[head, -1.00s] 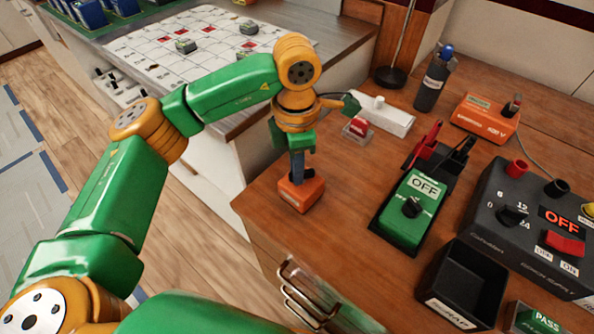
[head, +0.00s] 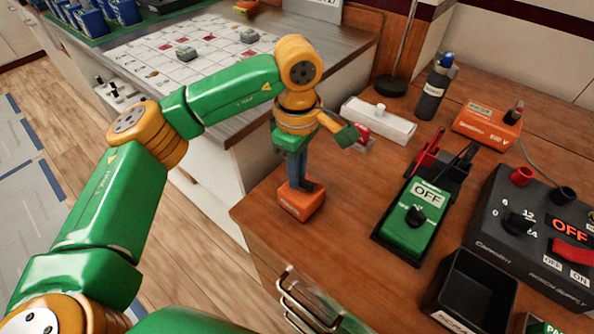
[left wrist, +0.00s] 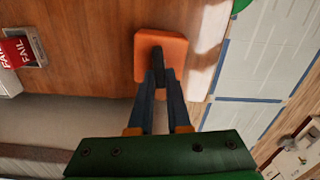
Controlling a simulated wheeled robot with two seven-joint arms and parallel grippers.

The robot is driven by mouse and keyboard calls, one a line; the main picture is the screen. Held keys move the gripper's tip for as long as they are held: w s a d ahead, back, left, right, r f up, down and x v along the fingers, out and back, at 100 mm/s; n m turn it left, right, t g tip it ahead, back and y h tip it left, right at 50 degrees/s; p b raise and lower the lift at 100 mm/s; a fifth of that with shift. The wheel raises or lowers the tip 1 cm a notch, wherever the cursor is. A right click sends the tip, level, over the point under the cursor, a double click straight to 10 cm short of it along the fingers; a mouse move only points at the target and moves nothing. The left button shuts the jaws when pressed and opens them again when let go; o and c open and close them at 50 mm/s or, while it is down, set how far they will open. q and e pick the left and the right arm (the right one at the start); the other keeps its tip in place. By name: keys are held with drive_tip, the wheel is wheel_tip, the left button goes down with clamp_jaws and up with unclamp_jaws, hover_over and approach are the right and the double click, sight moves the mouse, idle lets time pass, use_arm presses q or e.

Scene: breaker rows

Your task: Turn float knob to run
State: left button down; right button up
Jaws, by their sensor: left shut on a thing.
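A small orange box (head: 300,206) stands on the wooden bench near its left edge. My left gripper (head: 303,183) points down onto its top. In the left wrist view the orange box (left wrist: 145,60) carries a dark knob (left wrist: 158,62), and my left gripper (left wrist: 159,76) is shut on it. I take this to be the float knob; its marks are hidden or too small to read, so its setting cannot be told. My right gripper is not in view.
Right of the orange box are a green tester (head: 408,236) reading OFF, a black bin (head: 468,285) and a black supply unit (head: 497,244) reading OFF. A white block (head: 385,123) and a red FAIL stamp (left wrist: 17,50) are behind. Bare wood lies between box and tester.

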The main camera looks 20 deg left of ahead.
use_arm(q)
drive_tip(key=shift+m, duration=0.4)
drive_tip(key=c, duration=0.9)
unclamp_jaws()
drive_tip(key=shift+o, duration=0.2)
wheel_tip(320, 180, up, 7)
drive_tip(key=shift+r+p, duration=0.1)
drive_tip(key=shift+p, duration=0.2)
